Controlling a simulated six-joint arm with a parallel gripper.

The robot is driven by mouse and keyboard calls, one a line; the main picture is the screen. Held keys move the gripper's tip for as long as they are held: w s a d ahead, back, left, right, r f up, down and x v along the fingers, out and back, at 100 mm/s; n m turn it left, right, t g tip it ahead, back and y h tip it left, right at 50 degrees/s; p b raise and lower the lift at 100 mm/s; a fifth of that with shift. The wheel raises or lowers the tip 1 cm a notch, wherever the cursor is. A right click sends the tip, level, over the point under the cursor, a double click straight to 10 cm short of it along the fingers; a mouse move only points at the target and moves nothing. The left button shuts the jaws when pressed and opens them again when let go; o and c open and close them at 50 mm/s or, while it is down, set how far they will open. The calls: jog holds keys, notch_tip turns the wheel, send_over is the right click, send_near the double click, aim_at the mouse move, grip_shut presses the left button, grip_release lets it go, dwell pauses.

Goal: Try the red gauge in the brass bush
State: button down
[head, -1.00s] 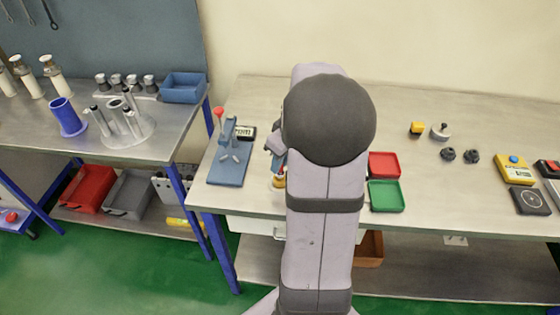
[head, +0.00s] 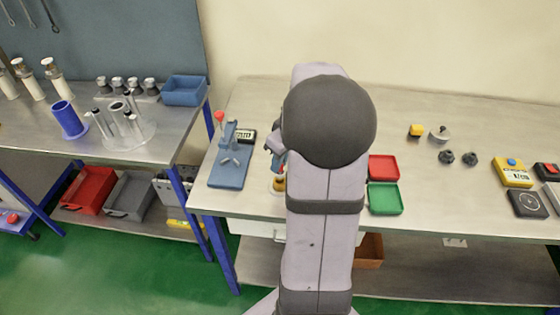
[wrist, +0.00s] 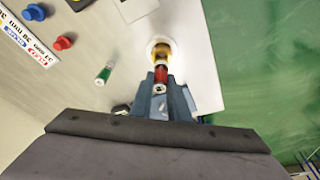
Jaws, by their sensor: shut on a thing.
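The red gauge (wrist: 160,74) is held between the jaws of my gripper (wrist: 162,92) in the wrist view. Its pale near end shows between the fingers. The brass bush (wrist: 161,52) stands on a round white base just beyond the gauge, in line with it. The far end of the gauge meets the bush in the picture; I cannot tell whether it is inside the bore. In the head view, the brass bush (head: 279,186) shows low beside my arm. My gripper (head: 278,164) is just above it, partly hidden by my arm.
A green-ended gauge (wrist: 104,74) lies to the left in the wrist view, near red and blue knobs and a labelled strip (wrist: 22,38). A blue fixture (head: 230,165) stands left of my gripper. Red (head: 384,167) and green (head: 385,198) trays lie to the right.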

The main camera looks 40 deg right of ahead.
jog(key=shift+r+p, duration=1.4)
jog(key=shift+r, duration=0.6)
jog(key=shift+w, duration=0.1)
